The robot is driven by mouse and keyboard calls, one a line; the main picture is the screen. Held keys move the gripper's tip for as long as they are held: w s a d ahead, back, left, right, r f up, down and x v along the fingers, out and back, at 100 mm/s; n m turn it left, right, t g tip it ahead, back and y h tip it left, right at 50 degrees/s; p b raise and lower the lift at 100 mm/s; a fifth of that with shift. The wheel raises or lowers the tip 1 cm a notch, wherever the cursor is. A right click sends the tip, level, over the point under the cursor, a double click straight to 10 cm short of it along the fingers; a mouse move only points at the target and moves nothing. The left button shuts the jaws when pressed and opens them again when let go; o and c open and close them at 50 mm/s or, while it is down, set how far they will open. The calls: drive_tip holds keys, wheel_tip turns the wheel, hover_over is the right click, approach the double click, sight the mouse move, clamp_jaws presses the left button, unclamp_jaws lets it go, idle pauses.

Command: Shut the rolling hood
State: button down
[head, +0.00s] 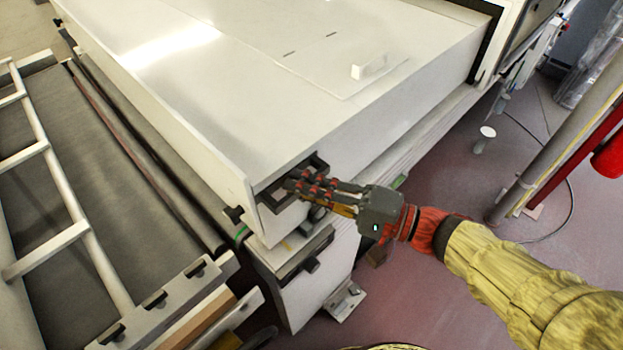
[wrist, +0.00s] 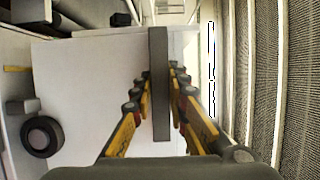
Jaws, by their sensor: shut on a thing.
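The rolling hood (head: 255,85) is a large white box-like cover that fills the middle of the head view. A dark bar handle (head: 274,203) sits on its near lower corner. My gripper (head: 300,185) reaches in from the right and is shut on this handle. In the wrist view the handle (wrist: 159,85) is a dark bar running between the two fingers of my gripper (wrist: 158,95). The fingers partly hide the handle in the head view.
A dark conveyor belt (head: 110,150) with a white ladder-like frame (head: 55,170) lies at the left. A slanted post (head: 550,150) and a red cylinder (head: 608,160) stand at the right. Purplish floor (head: 450,285) is open at the lower right.

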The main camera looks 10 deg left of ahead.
drive_tip(key=shift+s+a+f, duration=0.1)
drive_tip(key=shift+s+f, duration=0.1)
drive_tip(key=c, duration=2)
unclamp_jaws()
drive_tip(key=shift+a, duration=0.1)
drive_tip(key=shift+o, duration=1.4)
drive_tip(key=shift+r, duration=0.15)
drive_tip(key=v, duration=1.2)
drive_tip(key=shift+w, duration=0.1)
